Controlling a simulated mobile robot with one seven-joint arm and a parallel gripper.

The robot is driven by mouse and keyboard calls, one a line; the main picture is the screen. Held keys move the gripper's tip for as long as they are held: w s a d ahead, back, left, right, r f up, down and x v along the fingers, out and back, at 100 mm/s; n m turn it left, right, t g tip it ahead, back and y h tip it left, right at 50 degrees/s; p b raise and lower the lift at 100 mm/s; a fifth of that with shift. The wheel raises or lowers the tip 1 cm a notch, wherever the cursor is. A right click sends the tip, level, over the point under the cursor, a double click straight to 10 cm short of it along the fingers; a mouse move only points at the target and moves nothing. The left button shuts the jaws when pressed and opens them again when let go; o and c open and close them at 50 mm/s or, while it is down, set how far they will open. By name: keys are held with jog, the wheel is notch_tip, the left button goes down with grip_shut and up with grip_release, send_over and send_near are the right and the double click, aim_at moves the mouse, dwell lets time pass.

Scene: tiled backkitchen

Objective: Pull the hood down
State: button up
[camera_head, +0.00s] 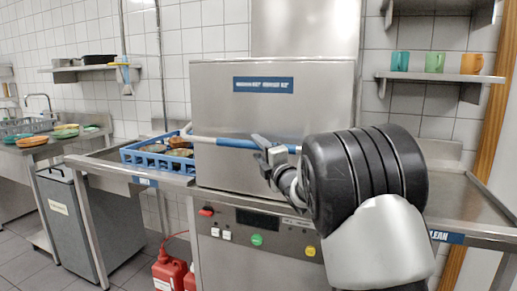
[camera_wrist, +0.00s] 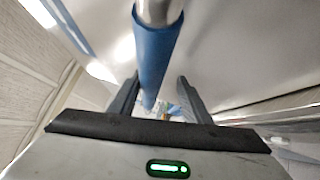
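The hood (camera_head: 225,105) is a large steel box with a blue label on the dishwashing machine in the middle of the head view. Its lower edge looks level with the top of the machine's front panel, with no clear gap showing. A blue bar handle (camera_head: 225,141) runs across its front; it also shows in the wrist view (camera_wrist: 157,50). My gripper (camera_head: 268,152) is at this handle. In the wrist view, its fingers (camera_wrist: 157,88) stand apart on either side of the bar, with a gap at the right finger. My arm hides the hood's lower right part.
A blue dish rack (camera_head: 150,160) stands on the left counter beside the hood. A control panel (camera_head: 262,240) is below the hood. Red canisters (camera_head: 168,272) stand on the floor. A shelf with cups (camera_head: 434,62) is at upper right.

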jog(key=shift+s+d, duration=0.15)
jog(key=shift+s, duration=0.05)
jog(key=v, duration=1.7)
jog(key=shift+p, duration=0.45)
